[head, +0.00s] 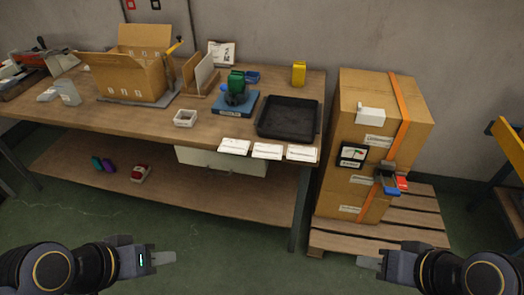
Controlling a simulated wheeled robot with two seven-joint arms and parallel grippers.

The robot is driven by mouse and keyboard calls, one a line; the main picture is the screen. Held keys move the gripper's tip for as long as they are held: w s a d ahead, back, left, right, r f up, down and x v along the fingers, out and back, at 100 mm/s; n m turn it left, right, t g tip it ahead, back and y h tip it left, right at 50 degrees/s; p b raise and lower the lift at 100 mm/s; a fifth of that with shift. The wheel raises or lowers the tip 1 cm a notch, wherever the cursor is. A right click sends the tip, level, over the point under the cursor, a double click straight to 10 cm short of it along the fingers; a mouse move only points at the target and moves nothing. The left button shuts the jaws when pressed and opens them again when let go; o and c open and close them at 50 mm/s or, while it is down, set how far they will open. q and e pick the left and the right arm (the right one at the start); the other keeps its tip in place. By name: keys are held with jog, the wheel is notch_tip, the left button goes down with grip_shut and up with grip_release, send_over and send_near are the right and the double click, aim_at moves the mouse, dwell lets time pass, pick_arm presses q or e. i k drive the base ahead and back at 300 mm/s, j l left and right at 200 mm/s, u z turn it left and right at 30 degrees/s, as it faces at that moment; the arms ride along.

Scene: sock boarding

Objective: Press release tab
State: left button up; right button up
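A dark buckle-like device (388,169) sits on the front right of the tall carton stack (350,112), where the orange strap (402,110) comes down. A red part (402,182) and a blue part (387,186) stick out at its lower end. Which one is the release tab, I cannot tell. My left gripper (162,258) is low at the left, in front of the bench and far from the device. My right gripper (369,262) is low at the right, below and nearer the device but apart from it. The fingers overlap in this view, so their opening is unclear.
The cartons stand on a wooden pallet (425,218). A small dial gauge (352,154) is on their front. The wooden workbench (215,125) at left holds an open box (128,75), a black tray (289,118) and a green-and-blue device (236,93). The floor between my grippers is clear.

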aim_at(401, 181)
jog(key=z, duration=1.3)
jog(key=i+l+z, duration=0.35)
jog(key=i+z, duration=0.35)
jog(key=i, duration=0.15)
